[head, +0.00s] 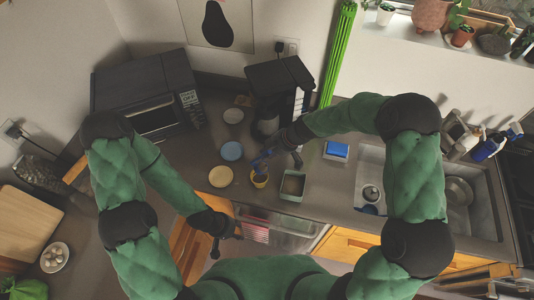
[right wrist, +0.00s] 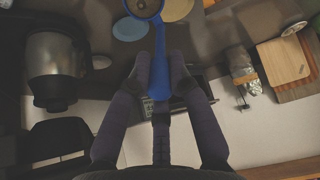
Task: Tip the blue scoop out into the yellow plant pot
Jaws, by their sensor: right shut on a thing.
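The blue scoop (head: 261,162) is held by its handle in my right gripper (head: 276,152), just above the yellow plant pot (head: 259,181). The pot stands on the dark counter near its front edge. In the right wrist view, my right gripper (right wrist: 160,75) is shut on the scoop's blue handle (right wrist: 159,50). The scoop's bowl (right wrist: 145,8) is at the top edge, with brownish contents inside. The pot cannot be made out there. My left gripper (head: 228,241) is empty, its fingers apart, low in front of the counter.
A pale green tub (head: 293,186) with dark contents stands right of the pot. A yellow plate (head: 221,177), a blue plate (head: 231,151) and a pale plate (head: 233,116) lie to the left. A coffee machine (head: 280,80) stands behind; the sink (head: 370,178) is at right.

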